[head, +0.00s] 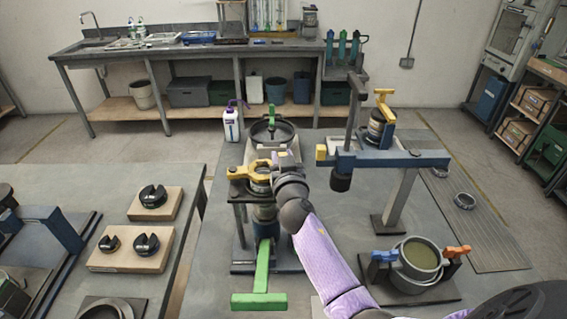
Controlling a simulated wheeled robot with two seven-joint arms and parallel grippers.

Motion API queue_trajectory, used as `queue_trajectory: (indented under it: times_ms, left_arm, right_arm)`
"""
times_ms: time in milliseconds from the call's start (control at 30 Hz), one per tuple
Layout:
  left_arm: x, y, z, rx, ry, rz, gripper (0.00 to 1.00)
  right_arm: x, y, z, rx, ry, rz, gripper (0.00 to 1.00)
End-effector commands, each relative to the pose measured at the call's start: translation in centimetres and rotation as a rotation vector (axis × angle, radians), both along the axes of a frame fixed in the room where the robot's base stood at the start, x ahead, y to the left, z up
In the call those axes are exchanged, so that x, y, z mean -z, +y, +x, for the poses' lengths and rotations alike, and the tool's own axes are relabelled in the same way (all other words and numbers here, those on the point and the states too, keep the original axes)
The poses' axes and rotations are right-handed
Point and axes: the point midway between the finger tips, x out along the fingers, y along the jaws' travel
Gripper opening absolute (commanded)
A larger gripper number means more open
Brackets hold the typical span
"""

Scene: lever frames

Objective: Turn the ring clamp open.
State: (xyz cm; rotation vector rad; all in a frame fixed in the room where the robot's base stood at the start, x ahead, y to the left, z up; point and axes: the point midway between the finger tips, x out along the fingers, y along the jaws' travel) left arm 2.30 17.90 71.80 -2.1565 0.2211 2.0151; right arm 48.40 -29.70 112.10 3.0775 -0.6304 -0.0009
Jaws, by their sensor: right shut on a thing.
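The yellow ring clamp (243,172) sits around the top of a dark upright fixture in the middle of the near table. Its left end sticks out to the left. My right gripper (278,162) is at the right side of the clamp and is shut on it. My own wrist hides the contact and much of the clamp's right side. My left gripper is not in view.
A green T-shaped lever (262,277) juts from the fixture's foot toward me. A blue beam (395,158) on a post stands to the right. A pot (419,262) with blue and orange clips is at front right. A white bottle (231,124) stands behind left.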

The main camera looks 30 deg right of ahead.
Motion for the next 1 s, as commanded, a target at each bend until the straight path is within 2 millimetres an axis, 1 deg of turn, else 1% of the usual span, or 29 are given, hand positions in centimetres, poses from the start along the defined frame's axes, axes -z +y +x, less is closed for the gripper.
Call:
queue_trajectory:
  times_ms: [267, 300, 367, 400, 467, 767, 867, 1000]
  left_arm:
    - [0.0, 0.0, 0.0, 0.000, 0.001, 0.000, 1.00]
    - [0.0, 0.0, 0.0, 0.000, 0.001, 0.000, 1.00]
    - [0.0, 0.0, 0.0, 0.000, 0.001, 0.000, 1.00]
    - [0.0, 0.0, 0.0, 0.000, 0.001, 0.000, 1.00]
    - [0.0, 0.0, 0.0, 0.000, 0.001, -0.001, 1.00]
    - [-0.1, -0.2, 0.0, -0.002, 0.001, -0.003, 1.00]
    - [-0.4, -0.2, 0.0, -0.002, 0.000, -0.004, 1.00]
    - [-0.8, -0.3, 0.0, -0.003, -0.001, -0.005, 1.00]
  right_arm:
    - [0.1, -0.1, 0.1, -0.014, -0.001, 0.002, 0.00]
    - [0.1, -0.1, 0.1, -0.014, -0.001, 0.002, 0.34]
    - [0.0, -0.1, 0.1, -0.014, -0.001, 0.002, 0.47]
    - [0.0, -0.1, 0.1, -0.014, 0.000, 0.001, 0.56]
    - [0.0, -0.1, 0.1, -0.014, 0.000, 0.001, 0.68]
    - [0.0, 0.0, 0.0, -0.013, -0.001, 0.001, 0.68]
    - [0.0, 0.5, -1.1, -0.014, 0.000, 0.001, 0.68]
    - [0.0, 1.7, -4.0, -0.015, 0.000, 0.002, 0.68]
